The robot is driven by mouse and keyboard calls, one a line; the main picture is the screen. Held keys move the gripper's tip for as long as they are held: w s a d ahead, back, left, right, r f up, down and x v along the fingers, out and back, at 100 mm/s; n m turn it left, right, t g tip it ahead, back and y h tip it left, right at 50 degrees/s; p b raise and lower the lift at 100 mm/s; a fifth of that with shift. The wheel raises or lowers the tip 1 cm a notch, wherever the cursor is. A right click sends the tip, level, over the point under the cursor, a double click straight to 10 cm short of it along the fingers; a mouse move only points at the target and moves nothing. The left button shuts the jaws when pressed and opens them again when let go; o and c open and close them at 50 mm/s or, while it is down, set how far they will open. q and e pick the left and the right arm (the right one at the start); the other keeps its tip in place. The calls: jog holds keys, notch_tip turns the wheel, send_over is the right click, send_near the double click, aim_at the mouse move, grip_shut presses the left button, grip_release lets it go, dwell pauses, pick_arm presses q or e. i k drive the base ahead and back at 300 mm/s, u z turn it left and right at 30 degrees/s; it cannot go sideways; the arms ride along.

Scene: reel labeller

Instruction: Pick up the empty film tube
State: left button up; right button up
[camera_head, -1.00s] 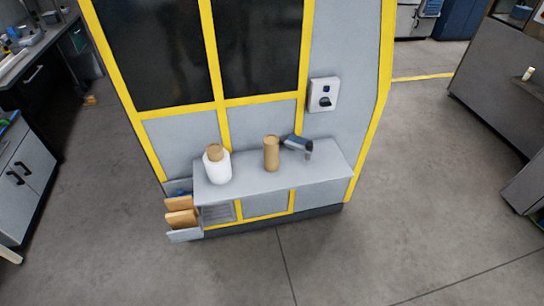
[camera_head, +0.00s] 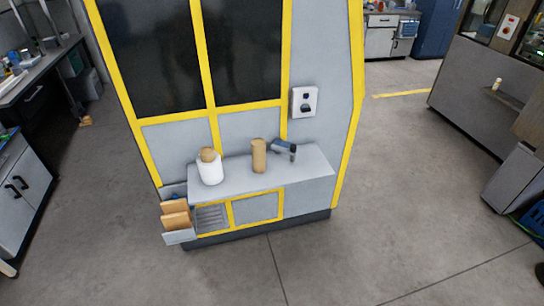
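A brown cardboard-coloured tube (camera_head: 259,156) stands upright on the grey ledge (camera_head: 228,177) of the yellow-framed machine. Left of it, a white roll (camera_head: 210,170) stands on the ledge with a brown core (camera_head: 208,154) showing at its top. I cannot tell from here which of the two brown pieces is the empty film tube. Neither of my grippers is in view.
A dark hand-held device (camera_head: 284,147) lies on the ledge right of the tube. A bin with brown boxes (camera_head: 176,216) hangs at the ledge's left end. A white wall unit (camera_head: 304,101) is above. The grey floor in front (camera_head: 330,260) is clear.

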aim_at(257, 144)
jog(key=z, duration=1.15)
jog(key=i, duration=1.2)
jog(key=u, duration=1.95)
